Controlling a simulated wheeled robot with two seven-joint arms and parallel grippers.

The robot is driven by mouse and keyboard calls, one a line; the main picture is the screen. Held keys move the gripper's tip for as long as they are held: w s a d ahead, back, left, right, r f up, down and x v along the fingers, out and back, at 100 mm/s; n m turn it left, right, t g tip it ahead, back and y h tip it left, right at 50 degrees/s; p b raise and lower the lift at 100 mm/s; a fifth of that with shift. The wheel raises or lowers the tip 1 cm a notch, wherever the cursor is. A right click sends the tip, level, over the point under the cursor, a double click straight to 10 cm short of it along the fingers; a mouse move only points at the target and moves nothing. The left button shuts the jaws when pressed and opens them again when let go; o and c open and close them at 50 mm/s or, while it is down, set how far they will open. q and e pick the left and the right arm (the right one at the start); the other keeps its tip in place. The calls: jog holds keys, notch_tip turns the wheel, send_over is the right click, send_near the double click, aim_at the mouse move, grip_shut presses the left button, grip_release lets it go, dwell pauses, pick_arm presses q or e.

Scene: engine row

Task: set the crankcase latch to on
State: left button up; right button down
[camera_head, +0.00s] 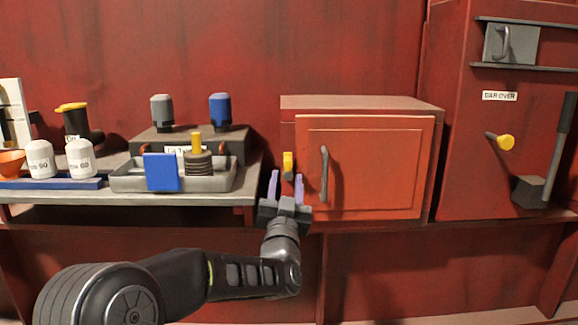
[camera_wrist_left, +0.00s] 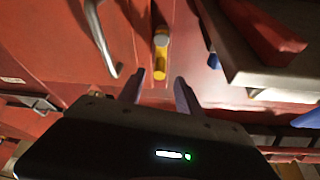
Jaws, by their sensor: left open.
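The crankcase latch appears to be the small yellow lever (camera_head: 288,165) on the left edge of the red cabinet front (camera_head: 365,170). It hangs vertically, left of the grey door handle (camera_head: 324,174). In the left wrist view the yellow latch (camera_wrist_left: 161,62) has a grey round pivot end and lies ahead of the fingertips. My left gripper (camera_head: 286,186) is open and empty, its two pale purple fingers pointing at the latch from just below. In the left wrist view a gap shows between the fingers (camera_wrist_left: 160,88) and the latch; contact is not visible. My right gripper is not in view.
A grey workbench (camera_head: 240,200) to the left holds a tray (camera_head: 125,180) with a blue block (camera_head: 161,172), and white canisters (camera_head: 80,158). A yellow-knobbed lever (camera_head: 505,142) and a dark long lever (camera_head: 560,140) are on the right panel.

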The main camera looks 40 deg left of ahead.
aim_at(288, 163)
pick_arm(q)
jog(key=x, duration=0.6)
jog(key=shift+w+a+r+b, duration=0.1)
jog(key=shift+w+a+b, duration=0.1)
jog(key=shift+w+b, duration=0.15)
jog(key=shift+c, duration=0.3)
